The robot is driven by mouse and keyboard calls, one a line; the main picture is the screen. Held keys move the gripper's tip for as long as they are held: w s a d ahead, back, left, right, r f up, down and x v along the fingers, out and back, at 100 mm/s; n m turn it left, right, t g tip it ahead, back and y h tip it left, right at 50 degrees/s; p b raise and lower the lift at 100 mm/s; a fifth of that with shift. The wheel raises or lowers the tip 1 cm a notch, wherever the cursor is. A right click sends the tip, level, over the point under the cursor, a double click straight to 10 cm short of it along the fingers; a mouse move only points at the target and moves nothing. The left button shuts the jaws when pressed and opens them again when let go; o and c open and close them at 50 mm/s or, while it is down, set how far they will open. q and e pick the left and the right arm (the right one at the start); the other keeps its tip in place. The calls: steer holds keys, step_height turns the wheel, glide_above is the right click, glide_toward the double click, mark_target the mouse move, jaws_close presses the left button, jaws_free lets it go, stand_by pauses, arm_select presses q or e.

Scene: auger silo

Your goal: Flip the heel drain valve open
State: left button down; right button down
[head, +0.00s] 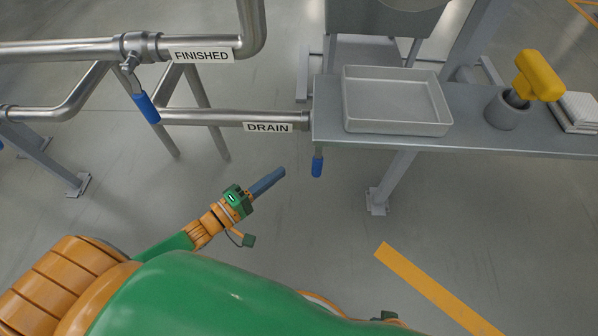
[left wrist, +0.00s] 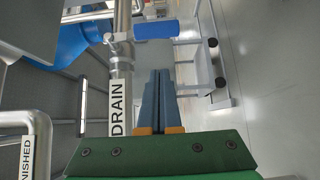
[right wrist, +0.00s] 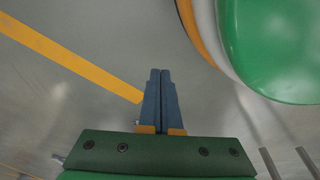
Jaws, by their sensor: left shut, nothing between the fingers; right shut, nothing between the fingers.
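The drain pipe with its DRAIN label (head: 268,127) runs right to the shelf's left end. A blue valve handle (head: 317,166) hangs below that end, its upper part hidden by the shelf. In the left wrist view the blue handle (left wrist: 156,30) lies crosswise beside the drain pipe, ahead of my fingertips. My left gripper (head: 281,171) is shut and empty, a little left of the handle and apart from it. It also shows in the left wrist view (left wrist: 160,72). My right gripper (right wrist: 160,72) is shut and empty over bare floor, seen only in the right wrist view.
A FINISHED pipe (head: 70,50) with its own blue handle (head: 146,107) is at the upper left. The shelf (head: 470,135) carries a grey tray (head: 400,129), a yellow-handled tool (head: 538,76) in a grey cup, and a white stack. The floor below is open, with a yellow stripe.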

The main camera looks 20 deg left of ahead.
mark_target(318, 157)
arm_select(q)
steer(key=w+d, duration=0.3)
steer(key=d, duration=0.2)
steer(key=shift+w+b, duration=0.1)
steer(key=shift+b, duration=0.2)
